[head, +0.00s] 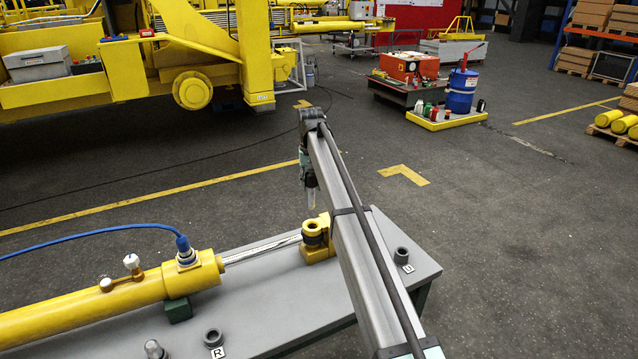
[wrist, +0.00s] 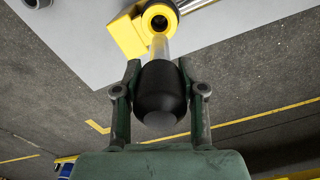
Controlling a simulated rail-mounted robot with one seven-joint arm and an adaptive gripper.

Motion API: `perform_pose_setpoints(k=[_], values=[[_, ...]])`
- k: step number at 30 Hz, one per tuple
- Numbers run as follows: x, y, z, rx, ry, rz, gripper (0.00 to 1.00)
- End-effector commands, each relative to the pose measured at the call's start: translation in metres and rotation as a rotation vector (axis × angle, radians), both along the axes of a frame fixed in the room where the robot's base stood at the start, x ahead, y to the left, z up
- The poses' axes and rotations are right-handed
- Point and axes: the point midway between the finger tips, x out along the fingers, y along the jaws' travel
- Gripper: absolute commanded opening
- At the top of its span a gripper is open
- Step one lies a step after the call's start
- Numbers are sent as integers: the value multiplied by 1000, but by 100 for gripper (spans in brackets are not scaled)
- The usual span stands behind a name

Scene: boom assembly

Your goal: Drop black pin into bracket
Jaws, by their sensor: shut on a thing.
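The black pin (wrist: 160,92) has a dark rounded head and a pale shaft. My gripper (wrist: 159,70) is shut on its head, one finger on each side. In the head view my gripper (head: 308,172) hangs above the yellow bracket (head: 319,247), with the shaft pointing down. The bracket is at the end of the cylinder's rod and has a dark round opening on top. In the wrist view the shaft points toward the bracket (wrist: 128,36) and overlaps its near rim. I cannot tell whether the tip touches it.
The yellow cylinder (head: 105,307) with a blue hose lies on the grey table (head: 265,305). Dark round holders marked B (head: 401,256) and R (head: 213,338) stand on it. A silver-topped piece (head: 154,349) is at the front edge. My arm crosses the table's right part.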

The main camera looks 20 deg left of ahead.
Motion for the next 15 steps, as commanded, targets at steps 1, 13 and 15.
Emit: perform_pose_setpoints(k=[1,13,15], values=[[0,0,-1,2,-1,1,0],[1,0,-25,3,-5,0,0],[1,0,-31,3,-5,0,0]])
